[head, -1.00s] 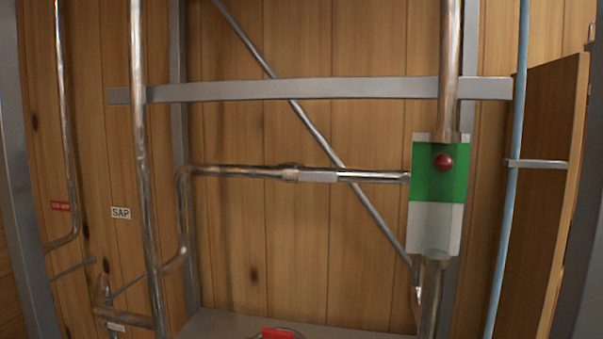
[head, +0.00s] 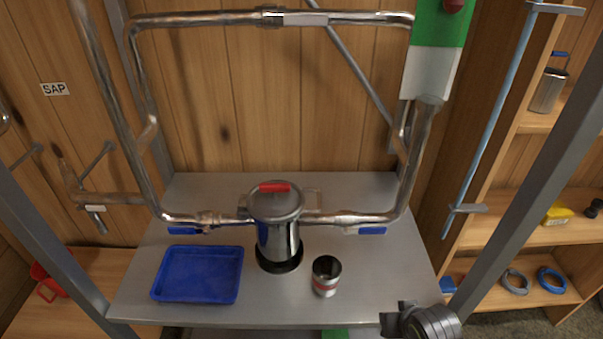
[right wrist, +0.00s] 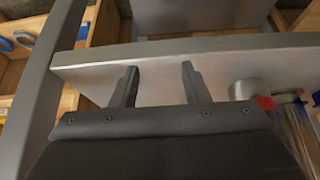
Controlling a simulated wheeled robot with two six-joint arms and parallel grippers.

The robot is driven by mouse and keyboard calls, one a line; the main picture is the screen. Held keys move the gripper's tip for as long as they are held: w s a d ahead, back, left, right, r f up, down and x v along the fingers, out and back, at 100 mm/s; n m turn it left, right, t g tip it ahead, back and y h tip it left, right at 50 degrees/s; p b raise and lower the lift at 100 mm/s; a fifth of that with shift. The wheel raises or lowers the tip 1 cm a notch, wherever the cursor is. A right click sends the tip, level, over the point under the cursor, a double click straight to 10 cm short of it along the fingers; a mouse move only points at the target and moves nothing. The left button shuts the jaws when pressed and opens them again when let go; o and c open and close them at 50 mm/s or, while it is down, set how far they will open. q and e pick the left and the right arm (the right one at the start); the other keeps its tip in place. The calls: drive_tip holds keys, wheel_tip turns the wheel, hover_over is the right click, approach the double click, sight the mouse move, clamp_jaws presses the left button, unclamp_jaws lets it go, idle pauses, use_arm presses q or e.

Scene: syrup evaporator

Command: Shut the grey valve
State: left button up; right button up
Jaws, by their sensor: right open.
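The grey valve (head: 300,18) sits on the upper horizontal pipe at the top of the head view. Its flat grey lever lies along the pipe, pointing right from the valve body. My right gripper (head: 394,314) is low at the table's front right corner, far below and to the right of that valve. In the right wrist view my right gripper (right wrist: 158,78) has its two fingers apart with nothing between them, close to the table edge (right wrist: 220,58). The valve does not show in the right wrist view. My left gripper is not in view.
A steel pot (head: 278,235) with a red-handled lid stands on the grey table (head: 190,325). A blue tray (head: 198,274) and a red-banded cup (head: 326,277) flank it. Two blue levers (head: 188,229) hang on the lower pipe. Upright posts (head: 535,150) frame the table; shelves stand right.

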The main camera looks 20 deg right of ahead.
sight(310, 21)
drive_tip(key=w+a+r+m+t, duration=0.1)
drive_tip(key=w+r+m+t, duration=0.1)
drive_tip(key=w+r, duration=0.55)
drive_tip(key=w+a+r+m+t+y, duration=0.1)
drive_tip(key=w+r+m+t, duration=0.2)
drive_tip(key=r, duration=0.7)
drive_tip(key=w+a+r+m+t, duration=0.2)
drive_tip(key=w+r, duration=0.5)
drive_tip(key=r, duration=0.2)
drive_tip(key=s+a+r+m+t+y, duration=0.1)
drive_tip(key=a+r+m+t, duration=0.15)
drive_tip(key=r, duration=1.15)
drive_tip(key=a+r+m+t+y, duration=0.1)
drive_tip(key=a+r+m+t, duration=0.2)
drive_tip(key=r, duration=1)
drive_tip(key=shift+m, duration=0.55)
drive_tip(key=w+p, duration=0.4)
drive_tip(key=w, duration=0.1)
drive_tip(key=w+p, duration=0.4)
drive_tip(key=w, duration=0.2)
drive_tip(key=w+p, duration=0.4)
drive_tip(key=w, duration=0.2)
drive_tip(key=shift+a, duration=0.3)
drive_tip(key=shift+y, duration=0.4)
clamp_jaws()
